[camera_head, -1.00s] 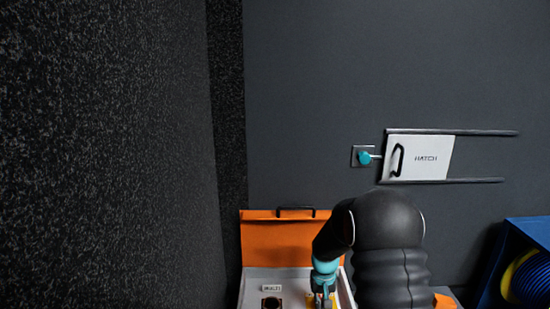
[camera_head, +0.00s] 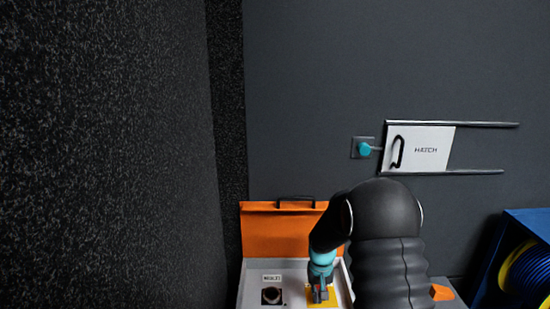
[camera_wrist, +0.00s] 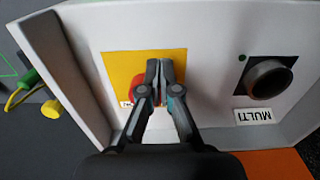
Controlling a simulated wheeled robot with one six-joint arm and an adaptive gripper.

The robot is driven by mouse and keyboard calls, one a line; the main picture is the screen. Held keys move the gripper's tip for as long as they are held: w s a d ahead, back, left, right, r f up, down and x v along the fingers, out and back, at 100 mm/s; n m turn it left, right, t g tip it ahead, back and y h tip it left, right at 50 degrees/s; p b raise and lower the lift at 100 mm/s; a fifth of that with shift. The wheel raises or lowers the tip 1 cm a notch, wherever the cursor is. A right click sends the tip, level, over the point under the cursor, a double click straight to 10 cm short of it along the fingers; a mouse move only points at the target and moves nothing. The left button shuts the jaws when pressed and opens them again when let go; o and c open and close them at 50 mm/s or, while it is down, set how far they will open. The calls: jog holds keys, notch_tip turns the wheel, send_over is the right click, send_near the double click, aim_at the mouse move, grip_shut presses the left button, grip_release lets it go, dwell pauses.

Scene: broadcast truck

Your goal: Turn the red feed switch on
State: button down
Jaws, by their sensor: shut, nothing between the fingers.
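The red switch knob (camera_wrist: 138,86) sits on a yellow plate (camera_wrist: 117,65) inside a white panel box (camera_wrist: 205,20) with an orange lid (camera_head: 280,235). In the head view the yellow plate (camera_head: 331,300) shows at the lower edge, mostly behind my gripper (camera_head: 319,296). In the wrist view my gripper (camera_wrist: 160,80) is shut and empty, its fingers in front of the knob and plate. They cover the knob's right side. I cannot tell whether the fingertips touch it. The knob's setting is not clear, and a small label at its left is partly hidden.
A dark round socket (camera_wrist: 268,80) with a MULTI label (camera_wrist: 254,116) is beside the plate. A yellow and green cable (camera_wrist: 30,90) is outside the box wall. A hatch (camera_head: 425,149) with a teal latch knob (camera_head: 364,149) is on the wall. A blue crate (camera_head: 530,225) stands at right.

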notch_tip(320, 180, up, 6)
jog(key=p, duration=0.3)
jog(key=shift+s+p, duration=0.1)
jog(key=shift+p, duration=0.3)
jog(key=shift+d+f, duration=0.1)
jog(key=shift+w+d+f+m+b, duration=0.15)
jog(key=shift+d+f+m+b, duration=0.05)
jog(key=shift+f+m+b, duration=1.2)
jog(key=shift+w+d+f+m+b, duration=0.1)
jog(key=shift+d+f+m+b, duration=0.05)
jog(key=shift+f+m+b, duration=1.2)
jog(key=shift+f+m+p, duration=0.2)
jog(key=shift+m+p, duration=0.05)
jog(key=shift+p, duration=0.05)
jog(key=shift+w, duration=0.1)
